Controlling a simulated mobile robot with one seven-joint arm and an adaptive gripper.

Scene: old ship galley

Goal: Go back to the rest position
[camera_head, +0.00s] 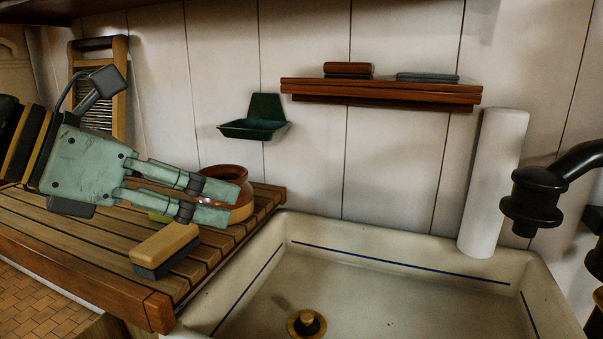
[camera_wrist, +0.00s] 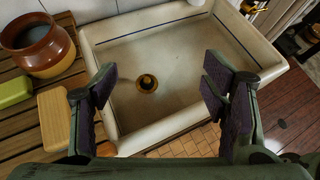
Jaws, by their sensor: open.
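My gripper (camera_head: 218,203) is pale green and reaches in from the left over the slatted wooden drainboard in the head view. In the wrist view my gripper (camera_wrist: 166,85) shows its two dark-padded fingers wide apart with nothing between them. A brown and tan pot (camera_head: 232,188) stands on the drainboard, partly hidden behind the fingers. A brush with a wooden back (camera_head: 165,246) lies near the drainboard's front edge. A yellow-green block (camera_wrist: 14,91) lies beside the brush in the wrist view and is mostly hidden behind the fingers in the head view.
The white sink (camera_head: 400,290) with a brass drain (camera_head: 306,323) is empty. A green wall dish (camera_head: 255,127) and a wooden shelf (camera_head: 380,92) with two small items hang behind. A washboard (camera_head: 98,90) leans at the left. A white cylinder (camera_head: 494,180) and black tap (camera_head: 540,195) stand right.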

